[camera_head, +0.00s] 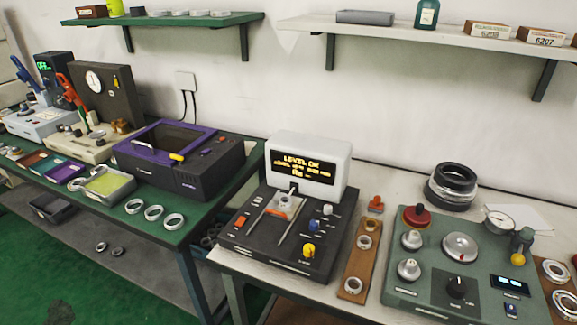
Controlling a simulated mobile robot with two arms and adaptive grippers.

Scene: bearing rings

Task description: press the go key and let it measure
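A dark measuring machine (280,234) stands at the left end of the pale bench in the head view. Its white display box (308,165) shows amber text with "LEVEL OK" on top, a line too small to read, and "Ra" below. A small part or stage (285,207) sits between two rails under the probe area. On the panel are an orange-red key (239,222), a grey knob (328,209), a blue knob (314,226) and a yellow knob (308,251). Which one is the go key cannot be told. Neither gripper is in view.
A green instrument (462,265) with knobs stands to the right, past a brown board (358,265) holding rings. Dark rings (452,187) are stacked behind. A purple-lidded dark box (180,158) and loose rings (153,212) are on the left green bench. A gap separates the benches.

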